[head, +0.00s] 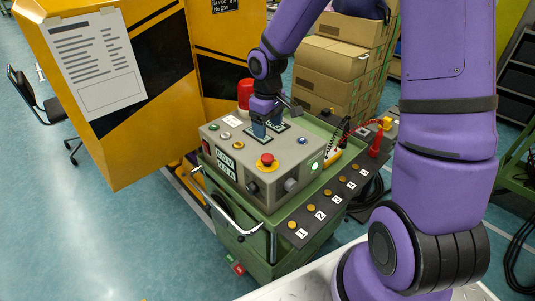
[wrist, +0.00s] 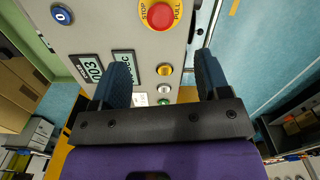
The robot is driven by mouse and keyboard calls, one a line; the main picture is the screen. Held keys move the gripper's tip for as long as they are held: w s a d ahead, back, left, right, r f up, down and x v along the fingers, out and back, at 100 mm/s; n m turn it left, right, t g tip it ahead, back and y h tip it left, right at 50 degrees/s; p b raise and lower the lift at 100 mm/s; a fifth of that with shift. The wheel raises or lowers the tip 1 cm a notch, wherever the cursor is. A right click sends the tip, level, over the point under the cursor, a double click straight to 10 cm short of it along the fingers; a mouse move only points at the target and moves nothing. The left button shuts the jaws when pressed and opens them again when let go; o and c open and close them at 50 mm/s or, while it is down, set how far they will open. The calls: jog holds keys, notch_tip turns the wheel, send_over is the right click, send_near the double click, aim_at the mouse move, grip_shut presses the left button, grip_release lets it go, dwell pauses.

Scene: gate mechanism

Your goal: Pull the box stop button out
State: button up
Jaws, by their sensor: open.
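The box stop button (head: 267,159) is a round red mushroom knob on a yellow ring, on the top face of the grey control box (head: 243,176). In the wrist view the stop button (wrist: 160,15) sits at the top edge, its yellow ring marked STOP and PULL. My gripper (head: 266,130) is open and empty over the box's top face, behind the stop button and apart from it. In the wrist view my gripper (wrist: 161,72) shows both blue fingers spread wide, with the stop button beyond their tips. I cannot tell the exact height of the fingertips above the box.
A blue button (wrist: 61,15), two display panels (wrist: 127,68) and a yellow button (wrist: 163,70) share the box face. A red beacon (head: 245,93) stands behind the box. Numbered buttons (head: 320,215) line a dark strip in front. A yellow cabinet (head: 110,130) stands left.

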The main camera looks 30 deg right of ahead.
aim_at(268, 156)
notch_tip(268, 156, down, 11)
dwell(0.7)
